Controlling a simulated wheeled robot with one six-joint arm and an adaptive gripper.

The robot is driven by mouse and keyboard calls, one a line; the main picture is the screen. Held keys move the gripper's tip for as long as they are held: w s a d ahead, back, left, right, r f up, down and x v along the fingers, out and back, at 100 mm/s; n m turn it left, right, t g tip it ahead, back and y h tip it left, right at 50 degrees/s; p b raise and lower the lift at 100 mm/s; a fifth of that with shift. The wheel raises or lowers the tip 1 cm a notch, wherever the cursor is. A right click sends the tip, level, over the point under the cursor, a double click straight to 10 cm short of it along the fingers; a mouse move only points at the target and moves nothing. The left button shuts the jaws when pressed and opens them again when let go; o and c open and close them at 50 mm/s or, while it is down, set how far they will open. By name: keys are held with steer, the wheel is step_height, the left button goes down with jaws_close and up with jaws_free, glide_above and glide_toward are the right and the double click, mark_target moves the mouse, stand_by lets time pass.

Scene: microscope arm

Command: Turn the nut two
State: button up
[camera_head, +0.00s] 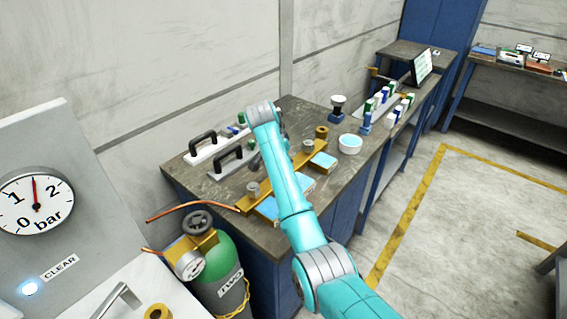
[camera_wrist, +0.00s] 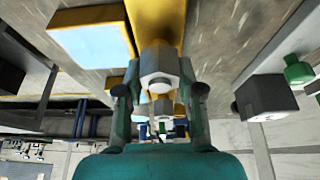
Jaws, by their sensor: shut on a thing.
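In the wrist view, a light grey hex nut (camera_wrist: 158,86) sits between the two dark fingers of my gripper (camera_wrist: 159,92), which is shut on it. The nut is in front of a brass fitting (camera_wrist: 157,20). No number shows on the nut. In the head view, my teal arm reaches over the bench and hides the gripper and this nut. A brass rail (camera_head: 316,151) runs along the bench there, with a grey fitting (camera_head: 253,189) near its left end and another (camera_head: 308,145) near its right end.
A green cylinder (camera_head: 225,266) labelled TWO, with a valve and gauge, stands left of the bench. A panel dial (camera_head: 37,204) reads between 1 and 2 bar, beside a lit CLEAR lamp (camera_head: 30,288). Black-handled blocks (camera_head: 205,148) and a bowl (camera_head: 350,143) are on the bench.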

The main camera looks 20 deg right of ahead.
steer(key=o, duration=1.1)
steer(key=shift+o, duration=0.2)
steer(key=v, duration=1.2)
